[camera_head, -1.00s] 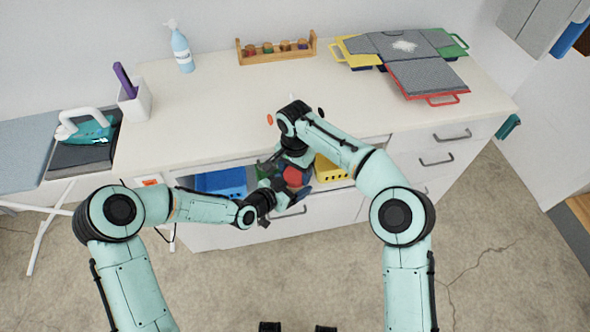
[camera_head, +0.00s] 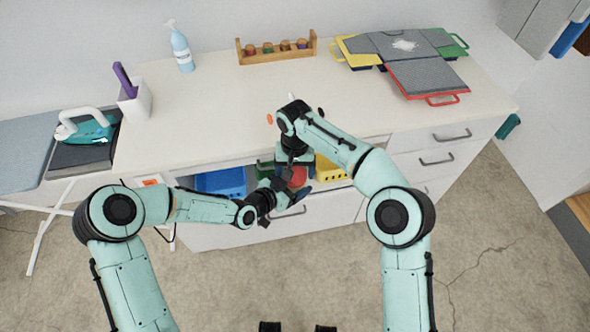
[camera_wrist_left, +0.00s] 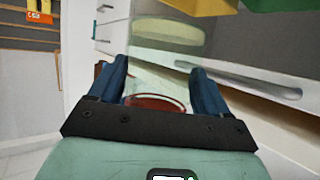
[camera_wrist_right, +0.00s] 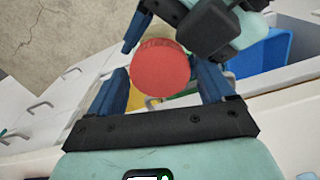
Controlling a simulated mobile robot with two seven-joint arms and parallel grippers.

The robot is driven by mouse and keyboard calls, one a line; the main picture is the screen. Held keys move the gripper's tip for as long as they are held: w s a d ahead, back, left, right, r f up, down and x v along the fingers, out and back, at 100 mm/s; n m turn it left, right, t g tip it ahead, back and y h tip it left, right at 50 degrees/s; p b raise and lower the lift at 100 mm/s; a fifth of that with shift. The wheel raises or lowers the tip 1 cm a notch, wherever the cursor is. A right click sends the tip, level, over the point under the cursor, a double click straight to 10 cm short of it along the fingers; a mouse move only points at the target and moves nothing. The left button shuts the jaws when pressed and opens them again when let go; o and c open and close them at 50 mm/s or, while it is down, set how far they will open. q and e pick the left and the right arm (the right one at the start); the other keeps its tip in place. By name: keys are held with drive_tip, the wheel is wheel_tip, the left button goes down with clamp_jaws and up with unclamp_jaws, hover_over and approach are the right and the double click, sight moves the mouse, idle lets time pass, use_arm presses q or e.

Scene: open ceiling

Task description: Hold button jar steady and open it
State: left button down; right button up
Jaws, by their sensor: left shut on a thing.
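The button jar is clear; its glass body (camera_wrist_left: 165,75) stands between my left fingers in the left wrist view, with a red rim (camera_wrist_left: 157,103) near the palm. My left gripper (camera_wrist_left: 160,68) is shut on the jar, held in front of the open drawer. The jar's round red lid (camera_wrist_right: 160,68) faces the right wrist camera and also shows in the head view (camera_head: 298,178). My right gripper (camera_wrist_right: 163,78) is open over the lid, with a gap between each finger and the lid's edge. Buttons inside cannot be made out.
The open drawer below the counter (camera_head: 210,140) holds a blue bin (camera_head: 220,183), a yellow bin (camera_head: 331,169) and a green one.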

drive_tip(key=shift+o, duration=0.2)
drive_tip(key=shift+r, duration=0.15)
wheel_tip(320, 180, up, 4)
drive_tip(key=shift+r, duration=0.15)
drive_tip(key=shift+c, duration=0.2)
drive_tip(key=m, duration=0.1)
drive_tip(key=r+m, duration=0.1)
drive_tip(key=shift+r+m, duration=0.3)
drive_tip(key=shift+m, duration=0.1)
drive_tip(key=m, duration=0.1)
drive_tip(key=r+m, duration=0.1)
drive_tip(key=m, duration=0.1)
drive_tip(key=shift+r, duration=0.25)
drive_tip(key=shift+f+m, duration=0.4)
drive_tip(key=shift+f, duration=0.1)
wheel_tip(320, 180, down, 7)
drive_tip(key=shift+r, duration=0.1)
drive_tip(key=shift+c, duration=0.3)
drive_tip(key=c, duration=1.1)
